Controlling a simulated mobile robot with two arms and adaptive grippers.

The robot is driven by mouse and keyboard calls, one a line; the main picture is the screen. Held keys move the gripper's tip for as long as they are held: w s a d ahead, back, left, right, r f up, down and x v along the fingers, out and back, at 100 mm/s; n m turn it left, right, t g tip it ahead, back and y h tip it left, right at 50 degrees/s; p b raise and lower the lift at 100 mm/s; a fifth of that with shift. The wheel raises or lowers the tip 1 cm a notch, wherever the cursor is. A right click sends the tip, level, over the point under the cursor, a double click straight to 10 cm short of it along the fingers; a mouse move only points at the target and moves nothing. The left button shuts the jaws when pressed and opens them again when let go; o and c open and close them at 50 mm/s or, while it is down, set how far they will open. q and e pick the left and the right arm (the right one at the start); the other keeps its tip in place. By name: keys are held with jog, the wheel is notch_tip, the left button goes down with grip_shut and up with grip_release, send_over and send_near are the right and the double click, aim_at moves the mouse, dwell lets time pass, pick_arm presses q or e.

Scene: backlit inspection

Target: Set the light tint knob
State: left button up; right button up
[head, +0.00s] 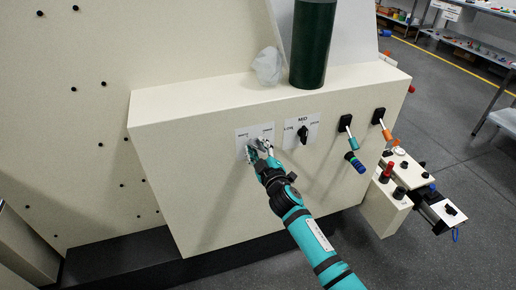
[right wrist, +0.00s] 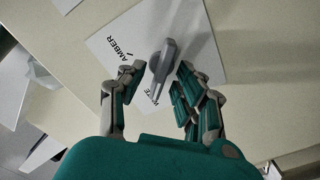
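The tint knob (right wrist: 164,55) is a grey lever-shaped knob on a white label plate (right wrist: 196,38). AMBER and a partly covered word, likely WHITE, are printed on the plate. In the head view the same plate (head: 242,138) is on the front of the cream housing, and my gripper largely hides the knob. My right gripper (head: 258,148) is at the plate. In the right wrist view its two fingers (right wrist: 160,70) are apart, one on each side of the knob, with gaps visible, so it is open. My left gripper is not in view.
To the right a black knob (head: 303,133) sits on a plate marked LOW, MID and another word. Beyond it are two levers, one teal-tipped (head: 350,134) and one orange-tipped (head: 382,125). A dark green cylinder (head: 313,45) and a crumpled clear bag (head: 267,66) stand on the housing.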

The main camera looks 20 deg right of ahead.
jog(key=shift+c, duration=0.3)
grip_shut()
jog(key=shift+m, duration=0.4)
jog(key=m, duration=0.3)
jog(key=shift+d+m+p, duration=0.1)
jog(key=shift+m+p, duration=0.2)
jog(key=shift+p, duration=0.1)
jog(key=m, duration=0.2)
jog(key=m+p, duration=0.1)
jog(key=m, duration=0.2)
jog(key=shift+d+r+p, duration=0.1)
jog(key=shift+d+p, duration=0.1)
jog(key=shift+p, duration=0.1)
jog(key=m+p, duration=0.1)
jog(key=m, duration=0.3)
jog(key=shift+d+m, duration=0.1)
jog(key=shift+m, duration=0.3)
jog(key=shift+d+f+m, duration=0.1)
jog(key=shift+f+m, duration=0.05)
jog(key=shift+m, duration=0.75)
jog(key=shift+f+m, duration=0.1)
jog(key=shift+m, duration=0.8)
